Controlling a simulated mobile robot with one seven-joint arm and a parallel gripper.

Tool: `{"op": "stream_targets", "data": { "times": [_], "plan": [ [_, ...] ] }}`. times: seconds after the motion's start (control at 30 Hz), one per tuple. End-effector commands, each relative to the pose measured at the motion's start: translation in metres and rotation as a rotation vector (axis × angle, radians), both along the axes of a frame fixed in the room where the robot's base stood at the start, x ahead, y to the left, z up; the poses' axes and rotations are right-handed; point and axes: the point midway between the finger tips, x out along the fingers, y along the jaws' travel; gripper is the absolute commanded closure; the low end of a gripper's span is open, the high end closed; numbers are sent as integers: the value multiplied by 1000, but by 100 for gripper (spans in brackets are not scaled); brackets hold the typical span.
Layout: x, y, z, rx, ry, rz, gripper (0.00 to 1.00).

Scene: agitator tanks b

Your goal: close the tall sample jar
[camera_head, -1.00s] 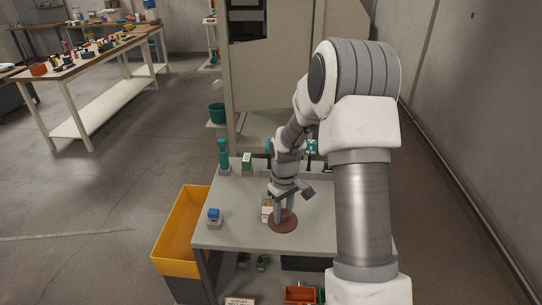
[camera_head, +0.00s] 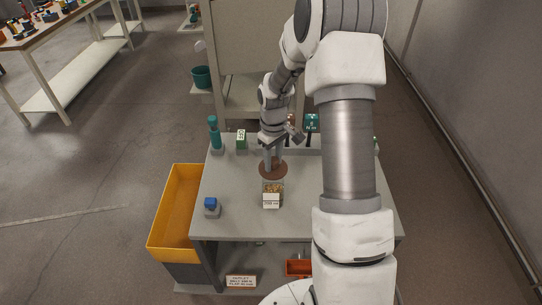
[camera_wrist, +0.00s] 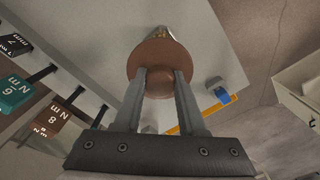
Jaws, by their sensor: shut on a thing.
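The sample jar (camera_head: 271,197) stands on the grey table, clear-walled with a white label and tan contents, its top uncovered. My gripper (camera_head: 272,158) points down and is shut on the knob of a round brown lid (camera_head: 272,169). In the head view the lid appears just behind the jar, apart from its mouth; its exact height is hard to tell. In the wrist view my gripper (camera_wrist: 161,73) grips the knob between both fingers, and the lid (camera_wrist: 148,55) hides most of the jar (camera_wrist: 168,31), of which a bit shows past the lid's edge.
A blue-topped block (camera_head: 211,205) sits on the table (camera_head: 235,222) at left. A teal bottle-like item (camera_head: 214,134) and a green box (camera_head: 241,139) stand at the back left. Dark-handled number blocks (camera_wrist: 15,91) line the back. A yellow bin (camera_head: 174,215) adjoins the left side.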

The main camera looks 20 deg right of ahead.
Motion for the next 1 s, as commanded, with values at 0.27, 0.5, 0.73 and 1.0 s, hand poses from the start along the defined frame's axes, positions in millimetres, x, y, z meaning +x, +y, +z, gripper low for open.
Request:
{"op": "stream_targets", "data": {
  "times": [0.27, 0.5, 0.73, 1.0],
  "plan": [
    [0, 0, 0, 0, 0, 0, 100],
    [0, 0, -4, 0, 0, 0, 100],
    [0, 0, -18, 0, 0, 0, 100],
    [0, 0, -37, 0, 0, 0, 100]
  ]
}}
